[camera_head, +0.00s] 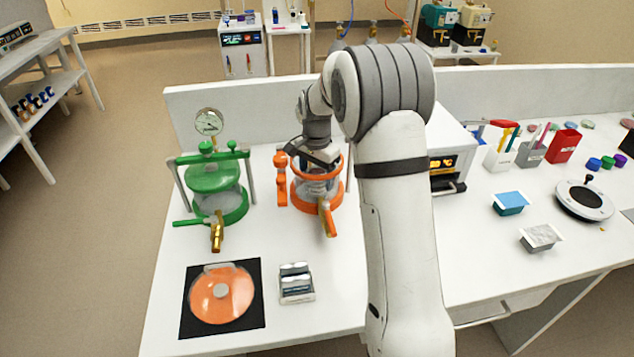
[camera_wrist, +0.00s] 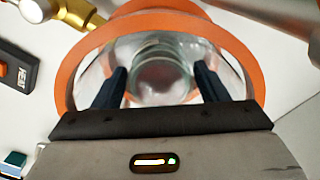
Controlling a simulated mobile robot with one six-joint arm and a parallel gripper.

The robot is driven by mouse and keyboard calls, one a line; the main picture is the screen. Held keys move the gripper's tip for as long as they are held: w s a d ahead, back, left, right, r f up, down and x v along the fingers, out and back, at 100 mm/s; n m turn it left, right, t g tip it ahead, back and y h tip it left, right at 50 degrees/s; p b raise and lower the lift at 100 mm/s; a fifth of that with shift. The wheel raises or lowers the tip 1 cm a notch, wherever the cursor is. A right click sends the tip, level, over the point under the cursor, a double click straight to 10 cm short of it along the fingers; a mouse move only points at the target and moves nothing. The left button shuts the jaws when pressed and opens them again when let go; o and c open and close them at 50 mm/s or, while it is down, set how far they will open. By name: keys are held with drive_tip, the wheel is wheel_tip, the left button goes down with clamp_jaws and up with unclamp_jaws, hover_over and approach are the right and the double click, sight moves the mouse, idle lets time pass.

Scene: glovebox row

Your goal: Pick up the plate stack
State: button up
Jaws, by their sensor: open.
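The plate stack (camera_wrist: 160,72) looks like clear round dishes, seen from above inside an open jar with an orange rim (camera_wrist: 258,60). The jar (camera_head: 335,196) stands on the bench in the head view, left of my arm; there the stack is hard to make out. My gripper (camera_wrist: 161,86) is open, with its two dark fingers pointing down into the jar's mouth, one on each side of the stack. Nothing is visibly held, and I cannot tell whether the fingers touch the stack. In the head view my gripper (camera_head: 322,158) is over the jar, partly hiding its inside.
An orange lid (camera_head: 207,300) lies on a black mat (camera_head: 190,325) at front left. A green jar (camera_head: 216,180) with a gauge stands left of the orange jar. A small metallic holder (camera_head: 297,285) sits in front. A white box with a display (camera_head: 442,163) stands right, behind my arm.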

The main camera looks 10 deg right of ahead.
drive_tip(key=shift+c, duration=0.2)
drive_tip(key=c, duration=0.8)
